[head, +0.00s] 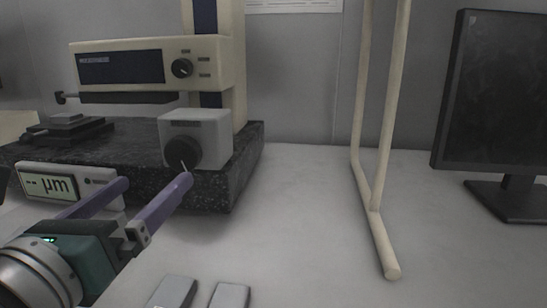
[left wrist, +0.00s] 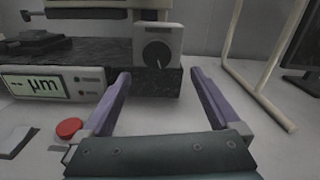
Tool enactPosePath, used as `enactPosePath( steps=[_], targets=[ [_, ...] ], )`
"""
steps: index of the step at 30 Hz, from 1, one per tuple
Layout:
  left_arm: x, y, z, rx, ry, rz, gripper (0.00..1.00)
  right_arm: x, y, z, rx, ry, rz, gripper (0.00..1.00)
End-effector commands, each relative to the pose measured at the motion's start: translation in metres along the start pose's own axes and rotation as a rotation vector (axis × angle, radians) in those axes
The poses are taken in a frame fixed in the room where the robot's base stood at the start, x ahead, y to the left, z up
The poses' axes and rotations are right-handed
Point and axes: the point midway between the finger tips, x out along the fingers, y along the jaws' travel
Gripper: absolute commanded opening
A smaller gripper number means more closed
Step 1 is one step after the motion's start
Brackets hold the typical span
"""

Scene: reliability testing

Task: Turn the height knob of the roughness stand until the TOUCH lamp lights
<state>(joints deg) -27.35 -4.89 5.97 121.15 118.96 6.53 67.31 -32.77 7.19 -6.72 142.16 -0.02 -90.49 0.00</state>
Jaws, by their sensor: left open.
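The roughness stand has a dark granite base (head: 240,165), a cream column and a cream drive unit (head: 205,50) with a small dial and small marks too small to read. The black height knob (head: 184,152), with a light pointer line, is on a pale box at the base's front; it also shows in the left wrist view (left wrist: 157,54). My left gripper (head: 156,182) is open and empty, its purple fingers in front of the knob; in the left wrist view the knob appears between the fingertips (left wrist: 160,74), apart from them. I cannot make out a lit TOUCH lamp. My right gripper is out of view.
A display box (head: 70,183) reading "-- µm" stands in front of the base. A red button (left wrist: 69,128) is near my left finger. Two grey blocks (head: 229,296) lie at the front. A cream tube frame (head: 375,205) and a monitor (head: 495,95) stand right.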

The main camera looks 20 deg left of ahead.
Motion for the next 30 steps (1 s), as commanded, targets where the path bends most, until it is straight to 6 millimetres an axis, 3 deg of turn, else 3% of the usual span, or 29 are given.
enactPosePath(
  steps=[9, 15, 27, 30],
  targets=[
    [0.056, 0.000, 0.002, 0.006, -0.003, 0.001, 0.96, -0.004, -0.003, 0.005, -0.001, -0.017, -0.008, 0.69],
    [0.084, 0.001, 0.000, 0.006, -0.001, 0.002, 0.96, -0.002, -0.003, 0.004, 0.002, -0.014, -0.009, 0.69],
    [0.093, 0.001, 0.000, 0.007, 0.001, 0.004, 0.96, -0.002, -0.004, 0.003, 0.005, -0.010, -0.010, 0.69],
    [0.093, 0.001, 0.000, 0.007, 0.001, 0.004, 0.87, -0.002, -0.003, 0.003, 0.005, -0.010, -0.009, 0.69]
  ],
)
